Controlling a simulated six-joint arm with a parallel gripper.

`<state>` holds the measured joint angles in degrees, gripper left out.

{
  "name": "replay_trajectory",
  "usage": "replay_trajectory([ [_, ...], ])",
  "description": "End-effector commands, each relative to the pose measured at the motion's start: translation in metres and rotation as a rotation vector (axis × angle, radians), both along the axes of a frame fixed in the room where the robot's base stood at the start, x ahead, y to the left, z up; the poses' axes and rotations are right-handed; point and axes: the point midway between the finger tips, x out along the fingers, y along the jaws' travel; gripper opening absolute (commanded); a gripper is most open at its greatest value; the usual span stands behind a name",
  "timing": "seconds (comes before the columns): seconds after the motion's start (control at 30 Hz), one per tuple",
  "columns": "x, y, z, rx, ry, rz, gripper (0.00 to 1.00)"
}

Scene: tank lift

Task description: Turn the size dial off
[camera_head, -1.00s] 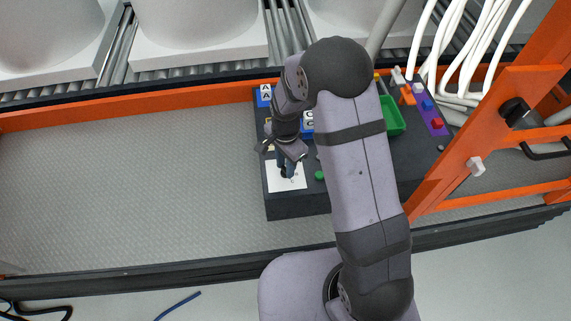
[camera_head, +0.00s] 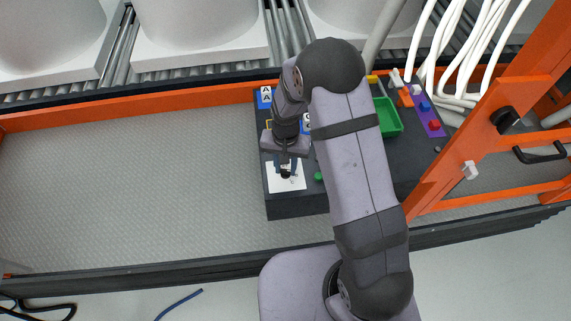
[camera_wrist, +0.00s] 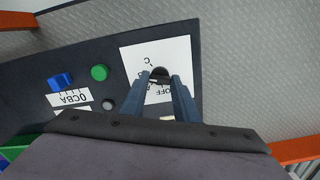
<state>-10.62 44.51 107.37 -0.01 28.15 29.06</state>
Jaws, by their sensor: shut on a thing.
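The size dial (camera_wrist: 160,75) is a small black knob on a white card with letters and the word OFF, in the wrist view. In the head view the white card (camera_head: 275,186) lies at the near left of the dark panel. My gripper (camera_wrist: 164,84) is over the card with its two fingers on either side of the dial, shut on it. In the head view my gripper (camera_head: 286,170) is above the card and partly covers it. The exact direction of the dial's pointer is hard to read.
A green button (camera_wrist: 99,72), a blue knob (camera_wrist: 61,81) and a grey knob (camera_wrist: 109,105) are beside the card. A green tray (camera_head: 389,117) and a purple strip (camera_head: 432,122) are on the panel's right side. The grey floor (camera_head: 130,190) left of the panel is clear.

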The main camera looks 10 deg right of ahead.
Motion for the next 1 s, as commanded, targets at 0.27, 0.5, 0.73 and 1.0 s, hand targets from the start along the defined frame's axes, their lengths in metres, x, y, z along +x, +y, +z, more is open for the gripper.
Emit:
replay_trajectory([
  [0.27, 0.0002, 0.0, 0.002, 0.0, 0.0, 0.261, 0.05],
  [0.5, 0.0007, 0.0001, 0.0018, 0.0, -0.001, 0.488, 0.05],
  [0.73, 0.0009, 0.0001, 0.0019, 0.0, -0.002, 0.707, 0.05],
  [1.0, 0.001, 0.0002, 0.0019, 0.0, -0.002, 0.963, 0.05],
])
